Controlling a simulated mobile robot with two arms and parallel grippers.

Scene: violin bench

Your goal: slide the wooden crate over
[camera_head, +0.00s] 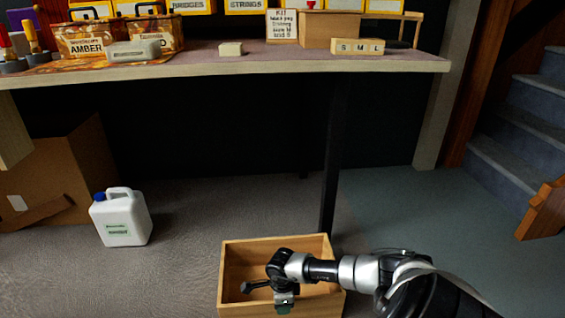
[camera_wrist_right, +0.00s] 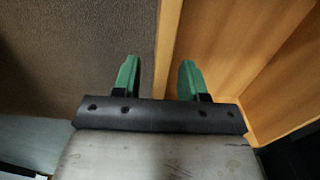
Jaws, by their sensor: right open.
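The wooden crate (camera_head: 239,258) stands open-topped on the floor at the bottom middle of the head view, and it seems empty. My right arm reaches across it from the right. My right gripper (camera_head: 284,303) points down at the crate's near side. In the right wrist view the gripper (camera_wrist_right: 159,80) is open, with green fingers apart. The rim of a crate wall (camera_wrist_right: 168,45) runs up the picture between them, floor on the left and crate interior on the right. I cannot tell whether either finger touches the wall. My left gripper is not in view.
A bench (camera_head: 225,64) spans above, its dark leg (camera_head: 333,160) just behind the crate. A white jug (camera_head: 122,218) stands on the floor to the left, before a cardboard box (camera_head: 60,170). Floor between jug and crate is clear. Blue stairs (camera_head: 510,145) rise at right.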

